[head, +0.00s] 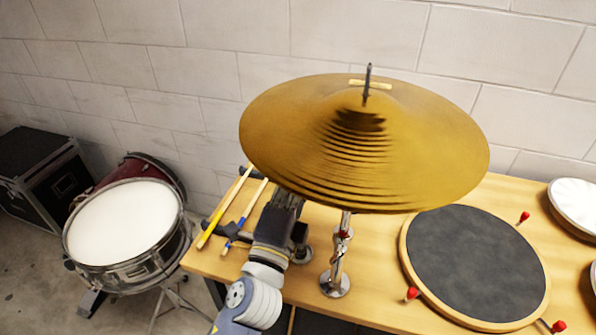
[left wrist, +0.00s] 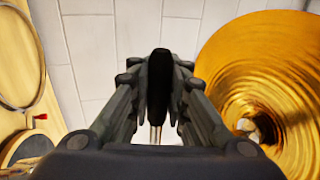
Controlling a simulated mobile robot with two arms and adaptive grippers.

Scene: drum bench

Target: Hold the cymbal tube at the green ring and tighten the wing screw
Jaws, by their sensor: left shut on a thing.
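The large golden cymbal (head: 290,125) sits tilted on top, with a dark rod (head: 368,80) rising through it. Its ridged surface also fills the right of the left wrist view (left wrist: 285,60). Below it a chrome tube (head: 345,222) stands on a round foot (head: 335,285). My left gripper (head: 288,197) reaches under the cymbal's left edge. In the left wrist view its fingers (left wrist: 160,85) are closed around a dark upright piece, with chrome rods (left wrist: 155,133) below. I cannot tell which part this is. I see no green ring, and no wing screw can be made out. My right gripper is out of view.
Drumsticks (head: 224,206) lie at the left of the wooden bench (head: 382,290). A grey round pad (head: 475,260) with red knobs is at the right. A snare drum (head: 125,222) stands left of the bench.

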